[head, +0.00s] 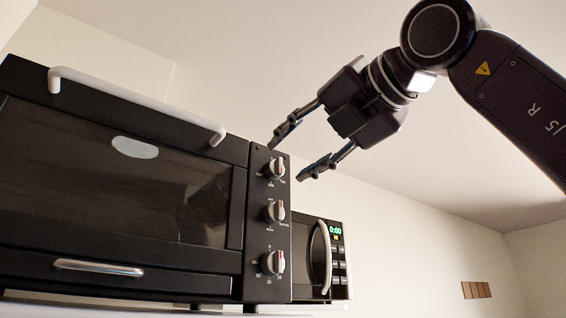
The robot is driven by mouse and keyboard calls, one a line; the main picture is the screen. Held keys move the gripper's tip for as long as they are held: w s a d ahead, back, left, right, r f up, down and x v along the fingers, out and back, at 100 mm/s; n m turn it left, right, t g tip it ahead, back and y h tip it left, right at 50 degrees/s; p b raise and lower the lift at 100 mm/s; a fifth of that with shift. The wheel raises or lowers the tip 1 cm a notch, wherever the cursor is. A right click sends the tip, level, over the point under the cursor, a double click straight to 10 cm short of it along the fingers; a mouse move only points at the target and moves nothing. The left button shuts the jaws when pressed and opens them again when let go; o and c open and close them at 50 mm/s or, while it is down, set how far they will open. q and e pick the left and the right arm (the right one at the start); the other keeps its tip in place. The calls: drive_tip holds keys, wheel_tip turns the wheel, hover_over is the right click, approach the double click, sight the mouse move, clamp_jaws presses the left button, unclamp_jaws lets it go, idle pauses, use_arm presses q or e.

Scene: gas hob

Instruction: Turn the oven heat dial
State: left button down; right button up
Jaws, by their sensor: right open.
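A black toaster oven (110,190) fills the left of the head view. The dial labels are too small to read, so I cannot tell which one sets the heat. My right gripper (287,157) is open and empty. In the picture its fingertips are just above and to the right of the top dial. I cannot tell whether they touch anything; they look apart from the dial. My left gripper is not in view.
The oven door has a pale bar handle (135,105) along its top and is closed. A lower silver handle (98,267) sits beneath it. A microwave (320,258) with a green display stands right of the oven.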

drive_tip(key=v, duration=0.7)
drive_tip(key=shift+s, duration=0.2)
drive_tip(key=shift+d, duration=0.2)
